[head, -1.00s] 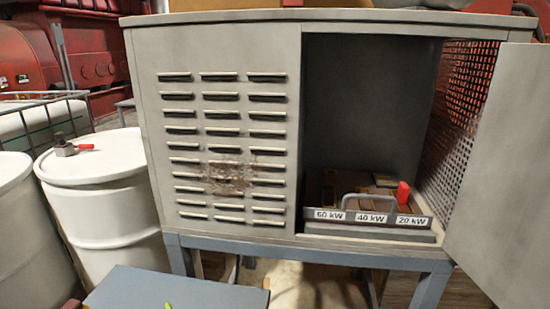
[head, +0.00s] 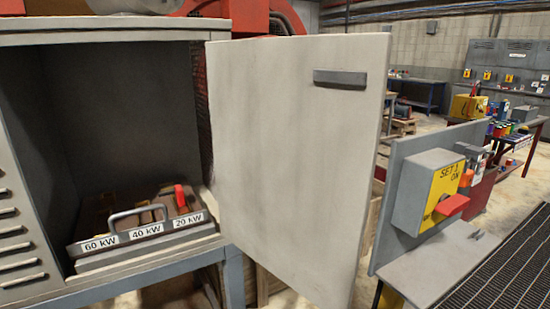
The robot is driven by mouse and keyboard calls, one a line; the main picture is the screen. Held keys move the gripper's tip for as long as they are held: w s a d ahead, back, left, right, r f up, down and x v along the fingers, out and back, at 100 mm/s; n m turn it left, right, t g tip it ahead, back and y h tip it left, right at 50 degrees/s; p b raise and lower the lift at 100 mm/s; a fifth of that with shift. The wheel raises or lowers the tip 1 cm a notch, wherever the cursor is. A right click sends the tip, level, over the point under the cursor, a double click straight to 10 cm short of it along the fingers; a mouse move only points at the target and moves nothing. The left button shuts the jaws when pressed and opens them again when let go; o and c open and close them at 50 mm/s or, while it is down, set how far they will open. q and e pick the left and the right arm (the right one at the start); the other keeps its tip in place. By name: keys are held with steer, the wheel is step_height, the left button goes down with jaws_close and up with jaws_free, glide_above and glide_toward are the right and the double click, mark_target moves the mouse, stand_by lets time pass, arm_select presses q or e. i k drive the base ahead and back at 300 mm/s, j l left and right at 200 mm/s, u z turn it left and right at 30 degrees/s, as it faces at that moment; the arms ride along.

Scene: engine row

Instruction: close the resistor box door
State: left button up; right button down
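The resistor box (head: 110,31) is a grey cabinet on a blue-grey frame at the left of the head view. Its door (head: 290,150) is a flat pale grey panel, swung wide open to the right of the opening. A dark grey handle bar (head: 340,78) sits near the door's upper right. Inside the box is a tray (head: 150,245) labelled 60 kW, 40 kW and 20 kW, with a grey loop handle and a red part (head: 180,196). Neither of my grippers shows in the head view.
A dark grating (head: 505,270) lies at the lower right. Workbenches (head: 415,90) and a grey wall panel stand farther back.

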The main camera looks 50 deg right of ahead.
mark_target(294, 156)
steer(key=k+l, duration=0.15)
steer(key=l, duration=0.25)
steer(key=k+l+u, duration=0.15)
steer(key=l, duration=0.3)
steer(key=k+l, duration=0.1)
steer(key=l, duration=0.3)
steer(key=k+l+u, duration=0.15)
steer(key=l, duration=0.25)
steer(key=k+l, duration=0.2)
steer(key=l, duration=0.2)
steer(key=k+l+u, duration=0.15)
steer(key=l, duration=0.25)
steer(key=k+l+z, duration=0.15)
steer(key=l, duration=0.2)
steer(key=k+l+z, duration=0.15)
steer(key=i+j, duration=0.35)
steer(key=i+j+z, duration=0.05)
